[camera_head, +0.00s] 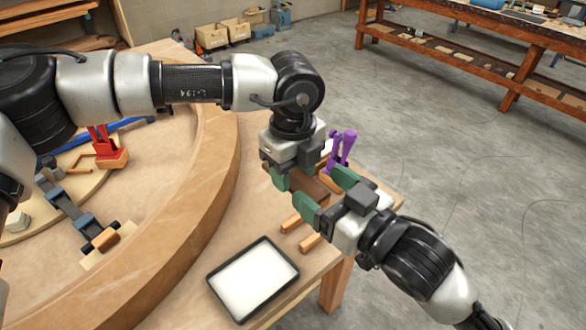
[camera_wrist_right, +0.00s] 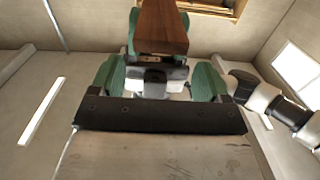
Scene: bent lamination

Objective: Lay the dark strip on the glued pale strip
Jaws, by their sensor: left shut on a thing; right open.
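The dark strip (camera_head: 311,190) is a brown wooden piece, mostly hidden between the two grippers in the head view. In the right wrist view the strip (camera_wrist_right: 162,27) shows its near end and runs up out of the picture. My left gripper (camera_head: 281,180) is shut on it. My right gripper (camera_head: 326,189) faces the left gripper, its green fingers open and spread to either side of the strip's near end; they do not grip it. In the right wrist view the right gripper (camera_wrist_right: 160,78) also shows open. I cannot make out the glued pale strip.
A black tray (camera_head: 214,285) with white contents sits at the front of the workbench (camera_head: 180,312). A large curved wooden form (camera_head: 213,165) fills the left. Purple (camera_head: 342,150), red (camera_head: 104,146) and blue-grey (camera_head: 70,208) clamps and orange wooden handles (camera_head: 290,223) stand about. Open floor lies right.

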